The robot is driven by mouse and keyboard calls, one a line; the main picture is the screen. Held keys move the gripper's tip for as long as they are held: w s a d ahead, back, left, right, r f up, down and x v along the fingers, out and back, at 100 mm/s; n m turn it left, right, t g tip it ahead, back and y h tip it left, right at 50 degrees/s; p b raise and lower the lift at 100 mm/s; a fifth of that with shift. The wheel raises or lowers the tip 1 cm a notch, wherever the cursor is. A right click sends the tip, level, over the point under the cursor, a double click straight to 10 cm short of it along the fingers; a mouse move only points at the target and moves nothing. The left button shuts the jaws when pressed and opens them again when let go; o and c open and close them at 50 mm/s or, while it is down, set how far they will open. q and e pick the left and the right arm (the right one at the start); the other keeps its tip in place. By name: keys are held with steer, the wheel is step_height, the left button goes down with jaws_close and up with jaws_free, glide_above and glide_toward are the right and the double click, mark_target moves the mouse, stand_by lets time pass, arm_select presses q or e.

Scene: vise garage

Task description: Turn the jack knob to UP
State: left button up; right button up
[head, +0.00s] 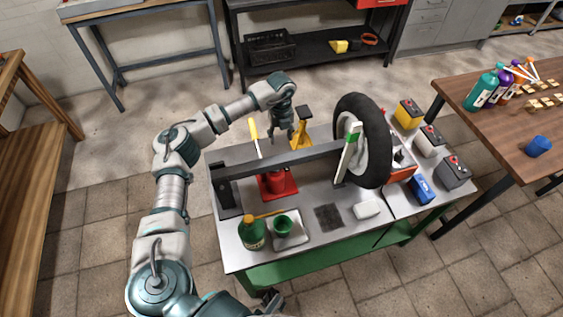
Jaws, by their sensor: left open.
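A red bottle jack (277,183) stands on the bench under a long dark beam (300,157). A yellow handle (254,135) rises behind the beam, above the jack. The jack's knob and any UP marking are too small or hidden to make out. My left gripper (283,133) is open and points down behind the beam, right of the yellow handle and just left of a yellow jack stand (301,130). It looks empty; I cannot tell whether it touches anything.
A wheel (363,140) stands upright at the beam's right end. Batteries (453,172) line the right. A wooden table (500,135) stands at right.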

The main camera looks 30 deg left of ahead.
arm_select(q)
step_height(320, 180, down, 14)
steer(key=shift+f+b, duration=0.15)
steer(key=shift+b, duration=0.95)
steer(key=shift+d+f, duration=0.1)
steer(key=shift+f, duration=0.35)
arm_select(e)
step_height(320, 180, up, 7)
steer(key=s, duration=0.1)
steer(key=shift+d, duration=0.15)
arm_select(q)
jaws_close()
